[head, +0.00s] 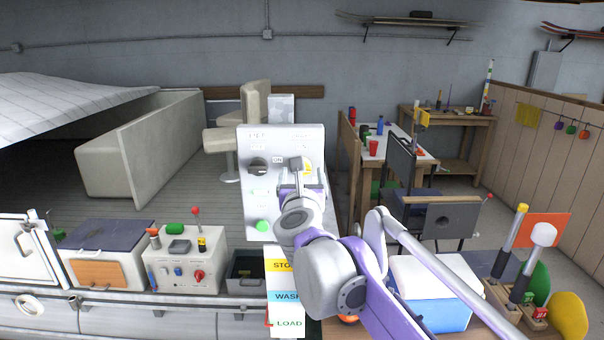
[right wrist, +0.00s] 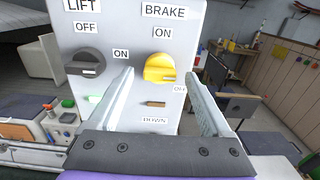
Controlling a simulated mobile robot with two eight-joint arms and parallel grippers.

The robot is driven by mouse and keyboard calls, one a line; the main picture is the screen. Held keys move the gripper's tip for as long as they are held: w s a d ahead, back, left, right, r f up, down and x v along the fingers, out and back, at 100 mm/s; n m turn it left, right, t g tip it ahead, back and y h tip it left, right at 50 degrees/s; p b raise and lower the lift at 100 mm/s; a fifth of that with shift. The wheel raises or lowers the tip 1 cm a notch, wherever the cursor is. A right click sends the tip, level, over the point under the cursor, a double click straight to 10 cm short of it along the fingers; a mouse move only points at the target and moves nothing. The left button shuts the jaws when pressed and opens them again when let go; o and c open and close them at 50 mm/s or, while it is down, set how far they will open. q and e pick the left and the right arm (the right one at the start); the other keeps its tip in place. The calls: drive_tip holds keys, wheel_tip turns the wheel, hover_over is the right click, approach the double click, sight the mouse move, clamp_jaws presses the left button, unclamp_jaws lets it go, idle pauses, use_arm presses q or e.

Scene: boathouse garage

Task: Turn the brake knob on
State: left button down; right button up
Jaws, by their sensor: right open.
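The yellow brake knob (right wrist: 158,67) is on the upper right of a grey control panel (right wrist: 105,30), under the BRAKE label. ON is printed above it and OFF to its lower right. A dark mark on the knob's lower right faces the OFF side. In the head view the knob (head: 308,165) is partly hidden behind my right gripper (head: 301,174). My right gripper (right wrist: 160,76) is open, with one finger to each side of the knob. I cannot tell whether the fingertips reach past its face. My left gripper is not in view.
A black lift knob (right wrist: 86,63) sits left of the brake knob. A small brown lever (right wrist: 156,104) is below it, above a DOWN label. A green button (head: 263,226) is low on the panel. A blue and white cooler (head: 430,290) stands to the right.

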drive_tip(key=shift+w, duration=0.15)
drive_tip(key=shift+c, duration=0.3)
clamp_jaws()
drive_tip(key=shift+n, duration=0.4)
drive_tip(key=n, duration=1.7)
idle(0.5)
